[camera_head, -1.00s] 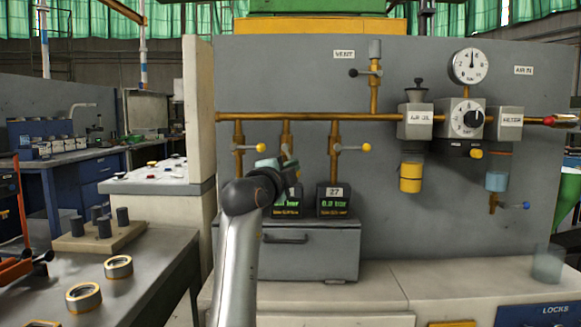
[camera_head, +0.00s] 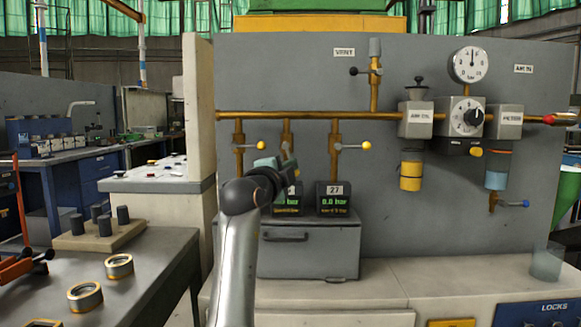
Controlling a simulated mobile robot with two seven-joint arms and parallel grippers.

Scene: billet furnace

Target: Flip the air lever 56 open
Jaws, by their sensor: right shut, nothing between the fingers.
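Three brass drop pipes hang from the brass air line. The left one has a lever with a yellow ball (camera_head: 262,145) and the right one a lever with a yellow ball (camera_head: 367,146); both levers lie sideways, pointing right. The middle pipe (camera_head: 287,132) is partly covered by my right gripper, so its lever cannot be made out. My right gripper (camera_head: 289,163) is shut and empty, in front of the middle pipe's lower part. The right display is marked 27 (camera_head: 334,199); the display beside it (camera_head: 290,203) is partly hidden. No number 56 is readable. My left gripper is out of view.
A grey drawer box (camera_head: 330,255) stands under the displays. A vent lever (camera_head: 366,71), a gauge (camera_head: 470,64), a regulator (camera_head: 460,117) and a filter (camera_head: 510,122) are on the panel to the right. A workbench (camera_head: 150,265) with metal rings is at left.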

